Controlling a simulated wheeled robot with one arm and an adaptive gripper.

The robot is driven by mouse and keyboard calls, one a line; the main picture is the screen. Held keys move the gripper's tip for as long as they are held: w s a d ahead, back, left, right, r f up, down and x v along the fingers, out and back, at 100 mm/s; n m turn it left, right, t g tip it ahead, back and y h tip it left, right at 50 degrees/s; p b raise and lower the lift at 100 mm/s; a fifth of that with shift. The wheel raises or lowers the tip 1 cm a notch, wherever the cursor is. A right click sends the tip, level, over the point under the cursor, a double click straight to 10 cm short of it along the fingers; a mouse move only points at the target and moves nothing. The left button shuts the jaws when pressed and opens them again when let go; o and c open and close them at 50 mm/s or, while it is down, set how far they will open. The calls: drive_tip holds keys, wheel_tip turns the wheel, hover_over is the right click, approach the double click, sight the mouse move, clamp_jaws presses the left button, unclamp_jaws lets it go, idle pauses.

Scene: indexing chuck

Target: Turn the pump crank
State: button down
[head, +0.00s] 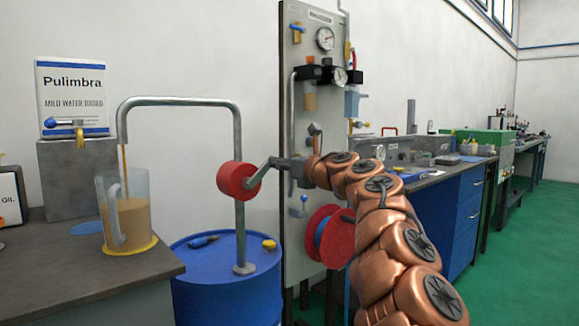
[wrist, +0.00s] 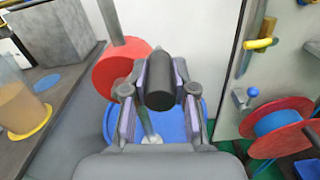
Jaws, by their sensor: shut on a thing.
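The red pump body (head: 238,181) sits on a grey pipe rising from the blue drum (head: 225,295). Its grey crank arm (head: 262,168) reaches right toward my gripper (head: 296,170). In the wrist view, my gripper (wrist: 160,88) is shut on the black crank handle (wrist: 160,60), with a finger on each side. The red pump body (wrist: 119,68) is just behind and left of it. The grey spout pipe (head: 180,101) bends down over a clear jug (head: 135,190). A thin brown stream (head: 125,158) runs into the jug, which holds brown liquid.
The jug stands on a yellow disc (head: 150,246) on the left bench (head: 60,270). A grey panel with gauges (head: 298,90) stands behind my gripper, with a red reel (head: 337,243) low on it. Small tools lie on the drum lid. Green floor is open at right.

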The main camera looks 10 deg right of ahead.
drive_tip(key=shift+a+r, duration=0.1)
drive_tip(key=shift+a, duration=0.1)
drive_tip(key=c, duration=1.2)
unclamp_jaws()
drive_tip(key=shift+o, duration=1.4)
drive_tip(key=shift+d, duration=0.15)
drive_tip(key=shift+d, duration=0.1)
drive_tip(key=shift+s+d+f, duration=0.15)
drive_tip(key=shift+s+f, duration=0.05)
drive_tip(key=v, duration=1.1)
drive_tip(key=shift+s, duration=0.15)
